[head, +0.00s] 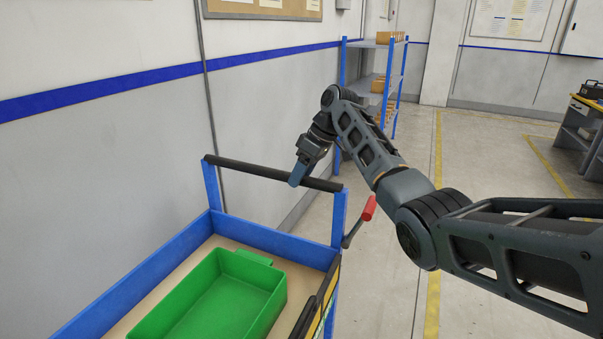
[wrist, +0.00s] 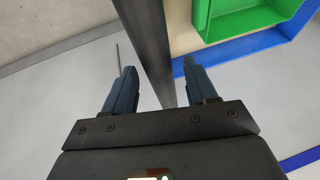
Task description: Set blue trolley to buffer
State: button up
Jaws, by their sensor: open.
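The blue trolley (head: 265,238) stands at the lower left of the head view, close beside the wall. Its black handle bar (head: 245,172) runs across two blue posts. My gripper (head: 298,174) is at the right part of this bar, pointing down. In the wrist view, my open gripper (wrist: 158,70) has one finger on each side of the bar (wrist: 150,45). The bar passes between the fingers, nearer the right one. I cannot tell whether a finger touches it. A red-gripped lever (head: 369,207) sticks up at the trolley's right side.
A green bin (head: 220,300) lies in the trolley's tray. A blue shelf rack (head: 390,75) with boxes stands against the wall behind. A workbench (head: 583,125) is at the far right. The floor between, with yellow lines (head: 433,290), is clear.

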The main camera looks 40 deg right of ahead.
grip_shut()
dwell(0.5)
